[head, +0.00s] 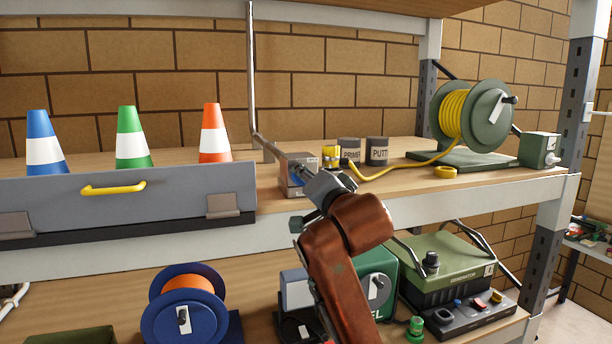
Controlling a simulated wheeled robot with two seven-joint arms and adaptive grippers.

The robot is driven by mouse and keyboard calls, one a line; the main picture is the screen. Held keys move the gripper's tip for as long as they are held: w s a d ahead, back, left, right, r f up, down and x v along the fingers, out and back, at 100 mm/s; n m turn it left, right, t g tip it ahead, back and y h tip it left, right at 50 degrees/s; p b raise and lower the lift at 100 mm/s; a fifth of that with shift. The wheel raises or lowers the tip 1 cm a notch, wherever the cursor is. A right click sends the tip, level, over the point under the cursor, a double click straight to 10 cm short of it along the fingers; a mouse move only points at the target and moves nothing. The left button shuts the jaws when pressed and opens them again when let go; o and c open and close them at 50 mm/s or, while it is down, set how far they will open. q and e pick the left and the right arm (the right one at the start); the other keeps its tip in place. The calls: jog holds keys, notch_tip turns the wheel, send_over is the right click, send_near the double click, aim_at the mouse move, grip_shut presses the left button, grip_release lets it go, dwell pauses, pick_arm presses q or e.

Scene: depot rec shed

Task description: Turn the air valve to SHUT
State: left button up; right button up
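A small brown box (290,188) stands on the middle shelf at the foot of a metal pipe that comes down the wall. It looks like the air valve's housing. A small blue part, perhaps the valve handle, shows at its front beside my gripper. Labels on the box are too small to read, so the valve's setting cannot be told. One gripper (314,181), which I take for my right, is at the box's front right. Its grey fingers overlap the box, and whether they are open, shut or touching the handle is hidden. My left gripper is not in view.
Paint tins (377,151) and a yellow tape roll stand just right of the box. A green hose reel (476,115) trails yellow hose towards them. A grey drop-front panel (135,200) with cones behind is at left. Below are a blue reel (157,322) and generator (443,268).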

jog(key=m+p, duration=0.5)
jog(key=m, duration=0.3)
jog(key=shift+f, duration=0.2)
dwell(0.5)
jog(key=o, duration=1.2)
jog(key=shift+c, duration=0.2)
jog(key=v, duration=1.2)
